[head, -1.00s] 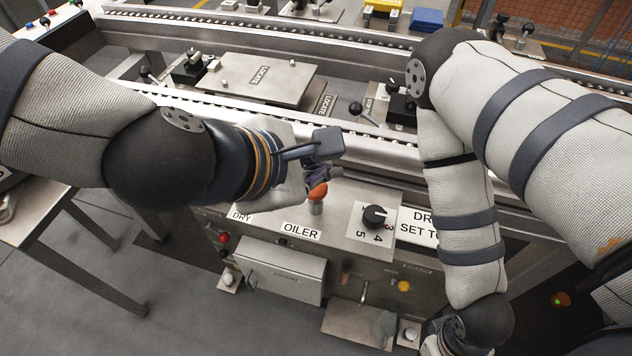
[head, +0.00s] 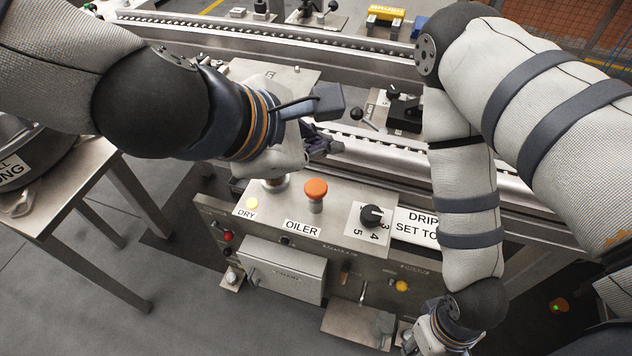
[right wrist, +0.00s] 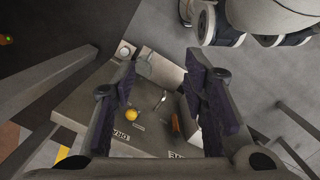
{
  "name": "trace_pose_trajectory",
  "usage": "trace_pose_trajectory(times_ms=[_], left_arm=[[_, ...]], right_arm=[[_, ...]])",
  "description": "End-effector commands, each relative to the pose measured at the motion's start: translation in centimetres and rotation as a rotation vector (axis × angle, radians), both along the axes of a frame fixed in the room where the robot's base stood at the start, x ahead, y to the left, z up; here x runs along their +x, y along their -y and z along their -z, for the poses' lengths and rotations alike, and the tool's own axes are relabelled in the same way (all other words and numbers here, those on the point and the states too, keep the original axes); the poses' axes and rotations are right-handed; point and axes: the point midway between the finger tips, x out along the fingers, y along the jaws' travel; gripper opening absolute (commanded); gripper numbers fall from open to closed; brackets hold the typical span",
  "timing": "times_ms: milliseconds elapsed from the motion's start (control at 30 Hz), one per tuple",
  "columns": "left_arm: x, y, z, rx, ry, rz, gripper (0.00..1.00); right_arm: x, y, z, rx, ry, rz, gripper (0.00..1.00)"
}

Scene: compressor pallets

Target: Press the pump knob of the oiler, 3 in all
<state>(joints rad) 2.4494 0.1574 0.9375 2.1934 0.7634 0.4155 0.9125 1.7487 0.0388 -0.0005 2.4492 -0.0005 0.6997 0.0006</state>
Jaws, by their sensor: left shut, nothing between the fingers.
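The oiler's pump knob (head: 316,188) is an orange mushroom cap on a metal stem, standing on the steel panel behind the OILER label (head: 302,229). My left gripper (head: 325,146) is shut and empty, above and behind the knob in the head view, apart from it. Nothing covers the knob's cap. My right gripper (right wrist: 165,90) is open and empty in the right wrist view, with the front of the oiler unit beyond its fingers. In the head view its hand is low, near the bottom edge, with the fingertips unclear.
A black dial (head: 372,215) sits right of the knob, and a yellow DRY light (head: 252,203) left of it. A steel box (head: 284,270) and a yellow button (head: 402,286) are on the front. A roller conveyor (head: 385,150) runs behind. A side table (head: 70,197) stands at left.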

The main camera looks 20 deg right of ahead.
Motion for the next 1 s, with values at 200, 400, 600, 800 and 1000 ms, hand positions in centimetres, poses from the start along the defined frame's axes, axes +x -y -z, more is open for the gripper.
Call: trace_pose_trajectory(times_ms=[200,400,600,800,1000], left_arm=[[0.00,0.00,0.00,0.000,0.000,0.000,0.00],[0.00,0.00,0.00,0.000,0.000,0.000,0.00],[0.01,0.00,-0.01,0.000,0.000,0.000,0.00],[0.00,-0.01,-0.01,0.000,0.000,0.000,0.00],[0.01,0.00,-0.01,0.000,0.000,0.000,0.00]], right_arm=[[0.00,0.00,0.00,0.000,0.000,0.000,0.13],[0.01,0.00,0.00,0.000,0.000,0.000,0.00],[0.01,0.00,-0.01,0.000,0.000,0.000,0.00],[0.01,0.00,-0.01,0.000,0.000,0.000,0.00],[0.01,0.00,-0.01,0.000,0.000,0.000,0.00]])
